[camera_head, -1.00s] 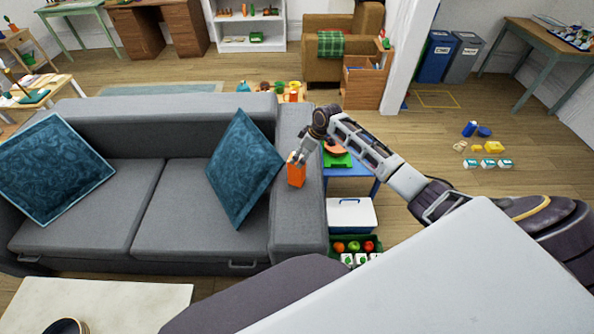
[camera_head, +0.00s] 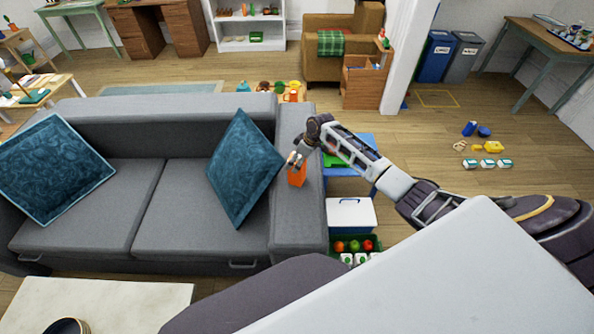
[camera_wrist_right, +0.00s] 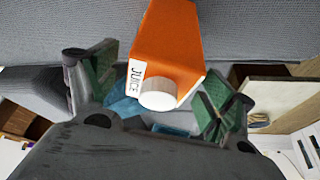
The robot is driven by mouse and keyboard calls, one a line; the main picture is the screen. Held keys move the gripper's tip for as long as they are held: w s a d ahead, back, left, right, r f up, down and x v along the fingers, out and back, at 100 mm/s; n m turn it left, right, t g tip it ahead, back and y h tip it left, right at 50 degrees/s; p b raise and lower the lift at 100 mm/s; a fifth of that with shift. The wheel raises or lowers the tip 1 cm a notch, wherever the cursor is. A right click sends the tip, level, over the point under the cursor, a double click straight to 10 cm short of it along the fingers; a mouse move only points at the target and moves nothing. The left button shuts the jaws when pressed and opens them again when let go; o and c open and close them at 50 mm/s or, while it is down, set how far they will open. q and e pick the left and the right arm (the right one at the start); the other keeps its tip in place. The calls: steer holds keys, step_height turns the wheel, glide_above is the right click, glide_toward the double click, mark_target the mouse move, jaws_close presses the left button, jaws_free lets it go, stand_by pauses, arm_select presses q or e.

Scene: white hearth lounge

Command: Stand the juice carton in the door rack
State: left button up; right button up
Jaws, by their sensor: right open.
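The orange juice carton (camera_head: 297,175) stands on the right armrest of the grey sofa. In the right wrist view the carton (camera_wrist_right: 168,45) shows its white cap and a "JUICE" label. My right gripper (camera_head: 294,159) is at the top of the carton. In the wrist view its green-padded fingers (camera_wrist_right: 155,95) are spread apart, one on each side of the cap end, with gaps visible. I cannot make out a door rack in either view. My left gripper is out of view.
A teal cushion (camera_head: 243,168) leans on the sofa (camera_head: 190,205) left of the carton. Right of the armrest are a blue table (camera_head: 362,147), a white cooler box (camera_head: 350,214) and a green crate (camera_head: 371,246) with fruit. Open wooden floor lies further right, with several small items.

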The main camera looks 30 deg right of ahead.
jaws_close()
stand_by(0.5)
steer(key=shift+r, duration=0.15)
steer(key=shift+w+r, duration=0.1)
steer(key=shift+r, duration=0.65)
step_height(320, 180, up, 16)
steer(key=shift+r, duration=0.15)
stand_by(0.4)
